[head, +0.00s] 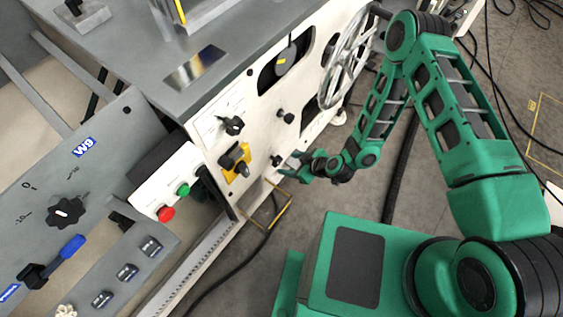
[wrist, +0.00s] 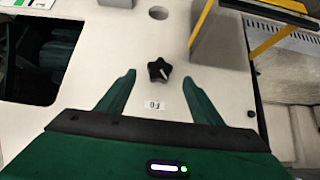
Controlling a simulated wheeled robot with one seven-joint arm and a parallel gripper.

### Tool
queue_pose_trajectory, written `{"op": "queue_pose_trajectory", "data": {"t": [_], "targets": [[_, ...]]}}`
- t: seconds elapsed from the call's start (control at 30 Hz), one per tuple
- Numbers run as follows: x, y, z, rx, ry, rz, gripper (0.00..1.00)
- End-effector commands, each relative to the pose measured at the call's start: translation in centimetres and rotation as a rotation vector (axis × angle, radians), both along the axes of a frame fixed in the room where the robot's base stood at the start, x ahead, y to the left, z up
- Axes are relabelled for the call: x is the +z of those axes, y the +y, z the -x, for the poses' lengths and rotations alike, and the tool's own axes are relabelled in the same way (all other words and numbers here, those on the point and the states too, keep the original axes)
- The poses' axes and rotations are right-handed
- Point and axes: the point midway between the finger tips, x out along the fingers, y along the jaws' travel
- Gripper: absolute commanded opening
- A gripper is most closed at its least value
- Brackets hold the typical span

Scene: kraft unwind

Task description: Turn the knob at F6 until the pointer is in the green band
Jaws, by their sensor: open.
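A black star-shaped knob (wrist: 158,70) with a white mark sits on the pale panel in the wrist view. A small label (wrist: 154,105) lies just below it, its text too small to read surely. My gripper (wrist: 159,77) is open, with one green finger on each side of the knob; I cannot tell whether either touches it. In the head view my gripper (head: 287,172) is at the front of the white panel (head: 262,125), close to a small dark knob (head: 276,160). I cannot make out a pointer in a green band; a green strip (wrist: 42,4) shows at the wrist view's top left.
A yellow-plated switch (head: 240,165) and other dark knobs (head: 232,125) are on the same panel. A spoked handwheel (head: 348,60) stands right of them. A box with green and red buttons (head: 166,214) is at left. Cables lie on the open floor.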

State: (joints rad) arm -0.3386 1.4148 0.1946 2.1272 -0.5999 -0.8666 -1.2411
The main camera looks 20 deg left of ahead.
Motion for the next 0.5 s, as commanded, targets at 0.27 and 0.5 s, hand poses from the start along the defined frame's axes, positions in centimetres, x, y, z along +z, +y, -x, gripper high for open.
{"op": "queue_pose_trajectory", "data": {"t": [0.27,0.5], "targets": [[-3.3,3.1,-1.3,0.001,-0.001,-0.001,0.6],[-4.7,4.4,-1.8,0.0,0.0,0.0,0.6]]}}
